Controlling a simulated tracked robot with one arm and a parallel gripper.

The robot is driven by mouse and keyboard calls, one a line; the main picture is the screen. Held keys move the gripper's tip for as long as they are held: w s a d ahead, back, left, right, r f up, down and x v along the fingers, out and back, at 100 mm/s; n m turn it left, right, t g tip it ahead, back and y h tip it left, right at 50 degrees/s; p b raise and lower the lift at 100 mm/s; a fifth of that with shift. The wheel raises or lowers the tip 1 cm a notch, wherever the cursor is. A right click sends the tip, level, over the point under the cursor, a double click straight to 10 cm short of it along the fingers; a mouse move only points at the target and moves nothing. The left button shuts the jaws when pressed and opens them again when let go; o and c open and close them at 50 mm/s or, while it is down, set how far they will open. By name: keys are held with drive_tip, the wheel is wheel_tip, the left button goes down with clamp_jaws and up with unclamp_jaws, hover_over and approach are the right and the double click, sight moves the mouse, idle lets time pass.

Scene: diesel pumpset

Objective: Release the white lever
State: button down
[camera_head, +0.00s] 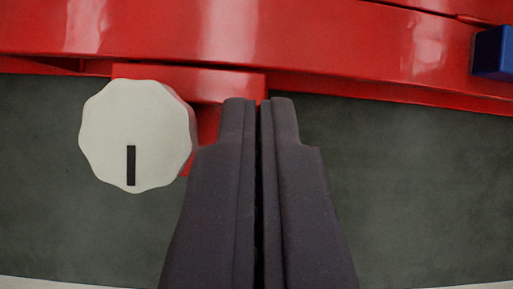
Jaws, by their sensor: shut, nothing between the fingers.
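My gripper (257,102) is in the lower middle of the head camera view, pointing up the picture. Its two dark fingers are together with nothing between them. No white lever can be made out. A white scalloped knob (137,125) with a black mark pointing down is left of the fingers. The knob sits in front of a red bracket (190,82), whose right part is partly hidden behind the fingertips. I cannot tell whether the fingers touch the bracket.
A red curved body (300,40) runs across the top. A blue block (494,53) sits at the right edge. The dark grey surface (420,190) right of the fingers is clear. A pale edge shows along the bottom.

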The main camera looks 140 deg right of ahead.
drive_tip(key=s+p+v, duration=0.1)
drive_tip(key=p+v, duration=0.2)
drive_tip(key=v, duration=0.7)
drive_tip(key=shift+s, duration=0.15)
drive_tip(key=shift+a, duration=0.1)
